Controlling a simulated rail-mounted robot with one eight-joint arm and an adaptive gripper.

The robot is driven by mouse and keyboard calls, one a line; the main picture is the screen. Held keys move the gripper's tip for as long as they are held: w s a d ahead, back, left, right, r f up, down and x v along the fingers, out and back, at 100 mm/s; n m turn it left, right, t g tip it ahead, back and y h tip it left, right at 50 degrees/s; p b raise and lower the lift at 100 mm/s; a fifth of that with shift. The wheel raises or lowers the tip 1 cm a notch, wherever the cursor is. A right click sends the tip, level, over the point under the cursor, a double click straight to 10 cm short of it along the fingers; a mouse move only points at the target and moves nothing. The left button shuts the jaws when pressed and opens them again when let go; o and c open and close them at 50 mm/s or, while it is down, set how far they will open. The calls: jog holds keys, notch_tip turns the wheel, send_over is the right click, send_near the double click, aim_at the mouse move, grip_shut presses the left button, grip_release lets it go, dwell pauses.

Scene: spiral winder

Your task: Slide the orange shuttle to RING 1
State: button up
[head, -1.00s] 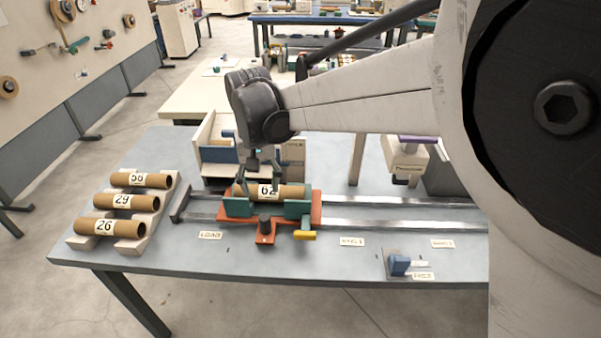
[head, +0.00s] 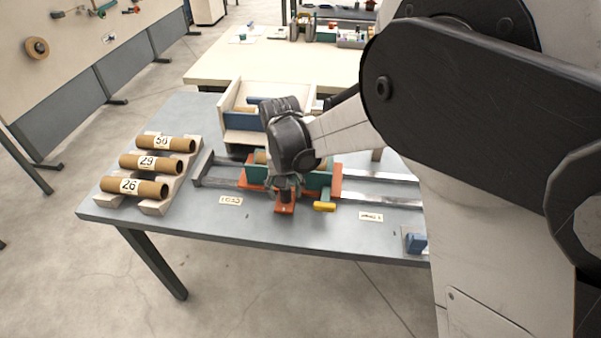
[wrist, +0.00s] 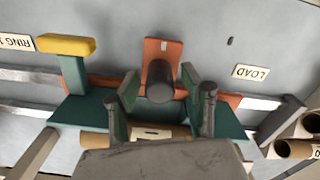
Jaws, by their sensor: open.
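The orange shuttle (head: 337,179) sits on the metal rails beside the LOAD label (head: 230,200). It has green cradles holding a cardboard tube (wrist: 178,131), mostly hidden by my wrist. A dark upright knob (wrist: 160,83) stands on the shuttle's front orange tab (wrist: 158,49). My gripper (wrist: 160,90) is open, pointing down, with a finger on each side of the knob and gaps visible between. In the head view my gripper (head: 285,187) is over the front tab. The RING 1 label (head: 371,216) lies to the right; it also shows in the wrist view (wrist: 14,42).
A yellow-ended green lever (head: 324,206) sticks out at the shuttle's front right. Several numbered tubes (head: 150,162) lie on a rack at left. A blue block (head: 416,243) is at the front right. The rails (head: 385,199) right of the shuttle look clear.

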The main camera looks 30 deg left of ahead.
jog(key=shift+f, duration=0.15)
jog(key=shift+c, duration=0.2)
grip_shut()
jog(key=shift+d, duration=0.15)
